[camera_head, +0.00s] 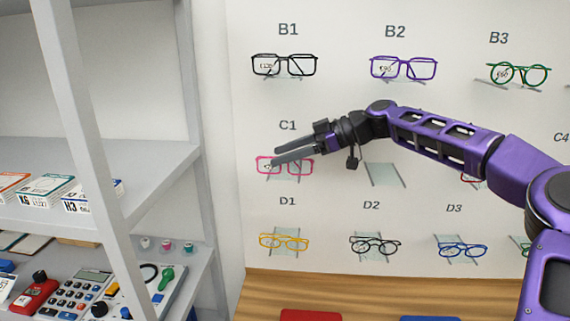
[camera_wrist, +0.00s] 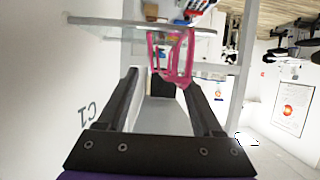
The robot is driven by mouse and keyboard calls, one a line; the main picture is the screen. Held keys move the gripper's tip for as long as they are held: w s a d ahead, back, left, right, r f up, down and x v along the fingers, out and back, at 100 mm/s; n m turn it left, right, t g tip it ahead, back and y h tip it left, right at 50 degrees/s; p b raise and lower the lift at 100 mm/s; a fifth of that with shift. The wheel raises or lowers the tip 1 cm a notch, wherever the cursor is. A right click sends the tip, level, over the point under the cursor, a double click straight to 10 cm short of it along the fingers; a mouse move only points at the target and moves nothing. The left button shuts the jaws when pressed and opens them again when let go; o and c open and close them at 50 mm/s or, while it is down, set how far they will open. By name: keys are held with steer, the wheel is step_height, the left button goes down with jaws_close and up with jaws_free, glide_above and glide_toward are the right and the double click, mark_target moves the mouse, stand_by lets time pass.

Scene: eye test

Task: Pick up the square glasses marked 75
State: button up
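Pink square-framed glasses (camera_head: 303,175) rest on a small clear shelf under the label C1 on the white wall. A small tag shows on them, but I cannot read its number. My gripper (camera_head: 276,156) is in front of them and partly covers them. In the wrist view my gripper (camera_wrist: 161,78) is open, its two dark fingers apart. The pink glasses (camera_wrist: 184,60) show at the fingertips, overlapping the right fingertip; I cannot tell whether they touch. No other pair's tag is clearly readable as 75.
Black glasses (camera_head: 285,55) at B1, purple glasses (camera_head: 404,58) at B2 and yellow glasses (camera_head: 283,232) at D1 sit nearby. The clear C2 shelf (camera_head: 384,174) is empty. A grey shelving unit (camera_head: 165,170) with boxes stands at left. A wooden counter (camera_head: 380,290) runs below.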

jaws_close()
